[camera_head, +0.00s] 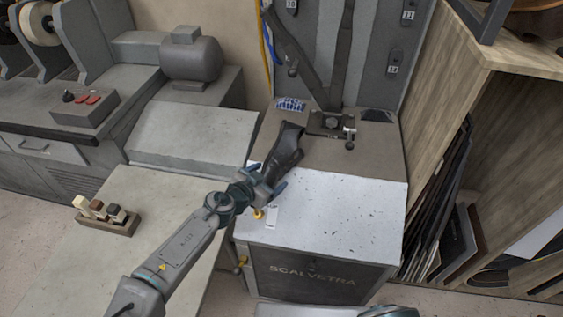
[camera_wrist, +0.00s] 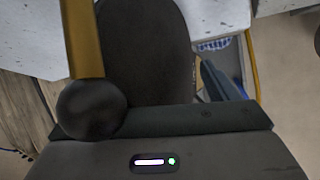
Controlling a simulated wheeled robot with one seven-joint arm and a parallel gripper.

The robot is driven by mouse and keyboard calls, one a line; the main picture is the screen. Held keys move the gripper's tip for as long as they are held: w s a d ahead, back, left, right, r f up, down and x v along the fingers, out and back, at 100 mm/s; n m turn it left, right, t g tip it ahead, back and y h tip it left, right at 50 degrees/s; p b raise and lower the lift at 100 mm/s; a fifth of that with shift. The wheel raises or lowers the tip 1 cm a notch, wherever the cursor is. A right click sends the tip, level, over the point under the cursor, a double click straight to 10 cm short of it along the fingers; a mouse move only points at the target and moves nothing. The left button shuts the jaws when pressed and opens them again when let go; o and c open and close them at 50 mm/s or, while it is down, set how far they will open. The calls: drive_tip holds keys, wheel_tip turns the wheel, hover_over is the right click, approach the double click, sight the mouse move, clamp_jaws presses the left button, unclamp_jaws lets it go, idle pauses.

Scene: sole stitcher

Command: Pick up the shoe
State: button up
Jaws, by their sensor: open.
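The dark shoe (camera_head: 286,150) lies on the stitcher's top, just in front of the machine's clamp-like fitting. My gripper (camera_head: 266,178) is open at the near end of the shoe, with a finger to either side of that end. In the wrist view the shoe (camera_wrist: 150,45) is a large dark shape running up from between the jaws. One finger (camera_wrist: 222,80) shows to its right. The other is hidden behind a yellow bar with a dark ball. I cannot tell whether the fingers touch the shoe.
The stitcher's pale front surface (camera_head: 335,215) is mostly clear. A metal fitting (camera_head: 332,124) stands behind the shoe. The yellow bar (camera_wrist: 83,40) is close to my wrist camera. A grey bench (camera_head: 150,195) with a small block holder (camera_head: 105,219) is at left, a wooden rack (camera_head: 470,75) at right.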

sight(272, 163)
drive_tip(key=shift+s+a, duration=0.15)
drive_tip(key=c, duration=0.4)
drive_tip(key=shift+a, duration=0.1)
drive_tip(key=c, duration=1.2)
drive_tip(key=shift+r+p, duration=1.2)
drive_tip(key=shift+r, duration=1.15)
drive_tip(key=d+r+p, duration=0.1)
drive_tip(key=d+r, duration=0.1)
drive_tip(key=d, duration=0.2)
drive_tip(key=d+r+p, duration=0.1)
drive_tip(key=d+r, duration=0.1)
drive_tip(key=d, duration=0.1)
drive_tip(key=s+d+r+p, duration=0.1)
drive_tip(key=d+r, duration=0.1)
drive_tip(key=d, duration=0.2)
drive_tip(key=shift+d+r+p, duration=0.2)
drive_tip(key=shift+d+p, duration=0.15)
